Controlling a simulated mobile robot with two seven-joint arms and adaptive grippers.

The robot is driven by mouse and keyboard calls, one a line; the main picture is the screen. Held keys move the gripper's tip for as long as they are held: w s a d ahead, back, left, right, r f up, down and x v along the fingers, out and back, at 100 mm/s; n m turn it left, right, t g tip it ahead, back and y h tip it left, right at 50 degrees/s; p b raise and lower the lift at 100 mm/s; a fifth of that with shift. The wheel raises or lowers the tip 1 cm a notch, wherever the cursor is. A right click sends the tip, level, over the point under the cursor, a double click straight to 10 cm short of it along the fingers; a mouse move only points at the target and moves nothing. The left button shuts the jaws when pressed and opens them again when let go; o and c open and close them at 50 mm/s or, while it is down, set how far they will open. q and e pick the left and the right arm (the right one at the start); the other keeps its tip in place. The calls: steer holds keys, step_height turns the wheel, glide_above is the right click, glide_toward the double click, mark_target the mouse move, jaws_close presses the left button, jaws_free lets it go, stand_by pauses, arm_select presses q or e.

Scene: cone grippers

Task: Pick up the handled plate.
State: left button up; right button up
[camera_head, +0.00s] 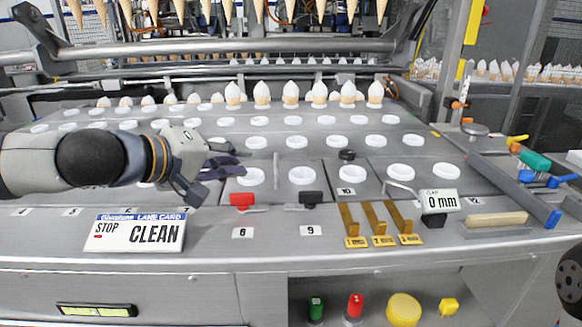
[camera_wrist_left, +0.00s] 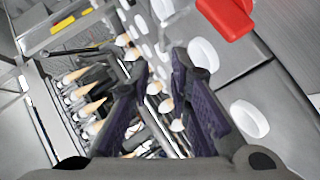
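My left gripper (camera_head: 228,167) comes in from the left, over the row of white cups. Its two dark purple fingers are apart and empty, as the left wrist view (camera_wrist_left: 160,85) also shows. A red-handled piece (camera_head: 242,200) with a thin grey edge lies below and right of the gripper; its red part shows at the top of the left wrist view (camera_wrist_left: 228,14). A similar black-handled piece (camera_head: 311,199) lies to its right. I cannot tell for sure which piece is the handled plate. My right gripper is not in view.
White cups (camera_head: 302,175) sit in rows across the metal deck. A "STOP CLEAN" card (camera_head: 135,232) stands at the front left. Gold brackets (camera_head: 378,223) and a "0 mm" gauge (camera_head: 440,201) stand front right. Cones (camera_head: 290,94) line the back.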

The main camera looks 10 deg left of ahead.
mark_target(277, 159)
arm_select(q)
steer(key=shift+w+d+f, duration=0.2)
steer(key=shift+w+f, duration=0.65)
steer(key=shift+w, duration=0.05)
steer(key=shift+w+d+f+b, duration=0.35)
steer(key=shift+w+f+b, duration=0.15)
steer(key=shift+w+b, duration=0.1)
steer(key=shift+w+d+f+b, duration=0.35)
steer(key=shift+w+f+b, duration=0.15)
steer(key=shift+w, duration=0.05)
steer(key=x, duration=0.2)
steer(key=b+x, duration=0.1)
steer(key=x, duration=0.3)
steer(key=shift+w+d+r, duration=0.15)
steer(key=shift+d+r, duration=0.05)
steer(key=shift+r, duration=0.15)
steer(key=shift+w+d, duration=0.1)
steer(key=shift+w, duration=0.2)
steer(key=shift+r, duration=0.15)
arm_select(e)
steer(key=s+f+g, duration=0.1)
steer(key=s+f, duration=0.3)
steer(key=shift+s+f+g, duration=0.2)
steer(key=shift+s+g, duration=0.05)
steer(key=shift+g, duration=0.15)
arm_select(q)
jaws_close()
steer(key=shift+r, duration=0.25)
